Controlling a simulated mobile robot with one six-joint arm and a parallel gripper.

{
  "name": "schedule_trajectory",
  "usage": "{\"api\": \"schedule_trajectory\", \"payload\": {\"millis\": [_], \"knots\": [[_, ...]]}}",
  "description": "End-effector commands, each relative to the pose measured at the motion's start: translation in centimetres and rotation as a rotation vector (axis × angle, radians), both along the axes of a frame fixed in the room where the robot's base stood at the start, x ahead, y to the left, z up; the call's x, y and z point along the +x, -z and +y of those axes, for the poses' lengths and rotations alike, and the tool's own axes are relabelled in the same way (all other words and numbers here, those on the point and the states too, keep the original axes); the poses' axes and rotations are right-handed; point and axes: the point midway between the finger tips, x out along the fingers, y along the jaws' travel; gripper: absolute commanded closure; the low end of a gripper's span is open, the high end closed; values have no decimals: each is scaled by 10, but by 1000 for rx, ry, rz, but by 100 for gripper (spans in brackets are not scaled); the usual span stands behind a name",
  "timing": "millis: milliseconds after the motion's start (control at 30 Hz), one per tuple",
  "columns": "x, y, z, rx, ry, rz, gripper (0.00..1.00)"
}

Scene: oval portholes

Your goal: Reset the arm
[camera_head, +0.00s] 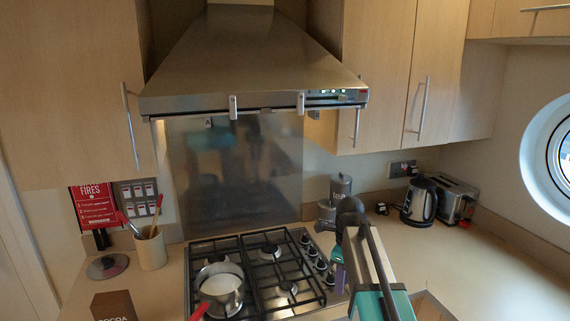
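My arm (378,272), grey, black and teal, rises from the bottom edge right of centre. It reaches up in front of the worktop, just right of the hob, with a dark rounded joint at its top. A small purple and teal part shows at its left side, low down. I cannot make out the fingers of my gripper, so I cannot tell whether they are open or shut. I see nothing clearly held.
A gas hob (270,263) carries a pan (237,307) of white liquid with a red handle. Grey canisters (341,187) stand behind my arm. A kettle (419,202) and toaster (459,196) stand in the right corner. The range hood (250,60) overhangs the hob. The right worktop (490,265) is clear.

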Motion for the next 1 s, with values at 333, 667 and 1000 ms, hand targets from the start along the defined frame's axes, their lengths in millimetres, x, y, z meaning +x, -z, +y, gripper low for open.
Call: {"api": "schedule_trajectory", "payload": {"millis": [333,667,1000], "knots": [[-21,68,1,1,-414,2,70],[-43,126,3,0,-810,1,70],[-72,181,4,-1,-1218,1,70]]}}
